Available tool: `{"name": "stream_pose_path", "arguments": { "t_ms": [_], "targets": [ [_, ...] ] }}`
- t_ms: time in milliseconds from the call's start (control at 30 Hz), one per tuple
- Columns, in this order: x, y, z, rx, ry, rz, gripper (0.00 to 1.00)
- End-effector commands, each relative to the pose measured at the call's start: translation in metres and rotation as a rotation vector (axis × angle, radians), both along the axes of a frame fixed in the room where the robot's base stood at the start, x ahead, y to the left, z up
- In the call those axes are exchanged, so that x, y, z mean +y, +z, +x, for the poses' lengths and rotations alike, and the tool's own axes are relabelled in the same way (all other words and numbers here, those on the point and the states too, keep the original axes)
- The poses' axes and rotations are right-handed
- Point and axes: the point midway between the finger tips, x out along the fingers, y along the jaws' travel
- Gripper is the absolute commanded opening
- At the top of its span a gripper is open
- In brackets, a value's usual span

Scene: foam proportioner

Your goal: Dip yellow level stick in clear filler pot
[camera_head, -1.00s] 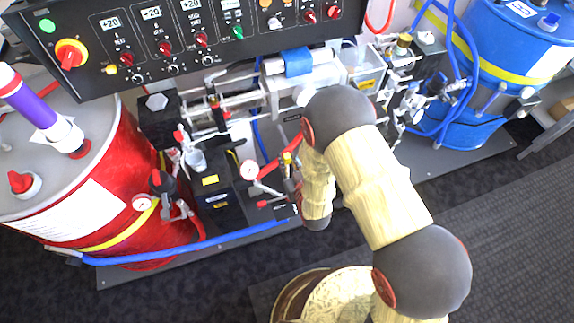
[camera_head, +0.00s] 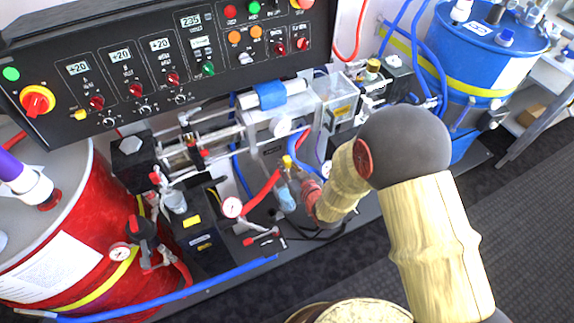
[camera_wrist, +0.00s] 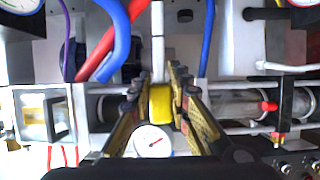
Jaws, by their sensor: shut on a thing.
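In the wrist view my gripper (camera_wrist: 160,100) is shut on the yellow level stick (camera_wrist: 160,108). Its yellow end sits between the fingertips, and a thin pale shaft in line with it runs toward the top of the picture. In the head view my arm hides most of the gripper, and I cannot clearly make out the stick. A clear box-shaped pot (camera_head: 338,100) stands at the right end of the pump assembly. A small clear cup (camera_head: 175,201) sits on a black block at left. I cannot tell which is the filler pot. The stick is apart from both.
A control panel (camera_head: 165,70) overhangs the back. A red drum (camera_head: 110,215) stands left and a blue drum (camera_head: 490,55) at back right. Red and blue hoses and a pressure gauge (camera_head: 232,207) crowd the area around my gripper. Dark floor (camera_head: 530,230) is free at right.

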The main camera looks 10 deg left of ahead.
Motion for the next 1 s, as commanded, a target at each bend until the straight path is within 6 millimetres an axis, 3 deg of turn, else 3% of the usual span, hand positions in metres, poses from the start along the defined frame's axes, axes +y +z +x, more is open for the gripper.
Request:
{"name": "stream_pose_path", "arguments": {
  "t_ms": [1000],
  "targets": [
    [0.000, -0.090, -0.001, 0.001, -0.001, -0.001, 0.00]
  ]
}}
